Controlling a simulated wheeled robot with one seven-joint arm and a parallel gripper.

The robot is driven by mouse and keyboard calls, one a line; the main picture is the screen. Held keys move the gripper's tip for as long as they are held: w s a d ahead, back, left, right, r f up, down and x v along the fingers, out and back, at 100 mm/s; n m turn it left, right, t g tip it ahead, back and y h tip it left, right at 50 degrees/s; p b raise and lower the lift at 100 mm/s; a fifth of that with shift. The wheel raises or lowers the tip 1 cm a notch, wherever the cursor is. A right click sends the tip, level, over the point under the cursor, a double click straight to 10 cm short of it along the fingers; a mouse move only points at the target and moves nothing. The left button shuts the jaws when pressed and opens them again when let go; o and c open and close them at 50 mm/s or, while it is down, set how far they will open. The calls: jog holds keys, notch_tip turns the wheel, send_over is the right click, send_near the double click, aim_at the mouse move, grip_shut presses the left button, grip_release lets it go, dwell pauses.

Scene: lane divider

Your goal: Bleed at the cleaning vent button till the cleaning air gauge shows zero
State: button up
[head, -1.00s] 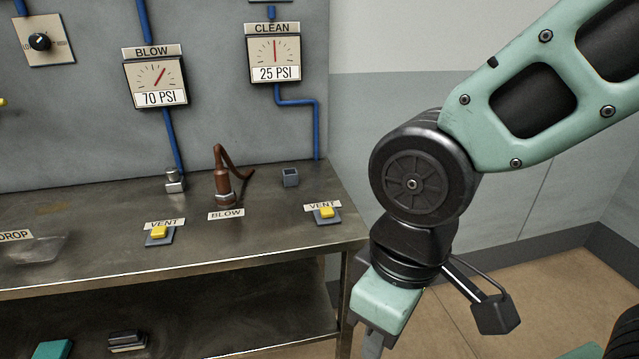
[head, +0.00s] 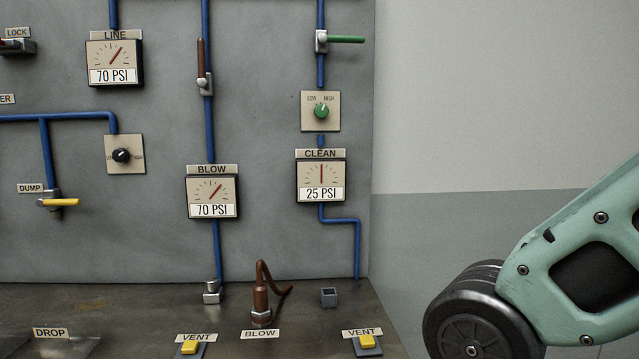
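The CLEAN gauge (head: 321,180) on the grey panel reads 25 PSI, its needle pointing straight up. Its blue pipe bends right and runs down to the bench. A second yellow vent button (head: 190,346) sits to the left, below the BLOW gauge (head: 212,196), which reads 70 PSI. My green arm enters at the lower right. My gripper is below the picture and out of view.
A brown blow nozzle (head: 261,302) with a curled hose stands on the bench between the vent buttons. A small grey square socket (head: 329,298) is right of it. A green knob (head: 321,111) and green-handled valve (head: 343,39) are above the CLEAN gauge. Bare wall lies to the right.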

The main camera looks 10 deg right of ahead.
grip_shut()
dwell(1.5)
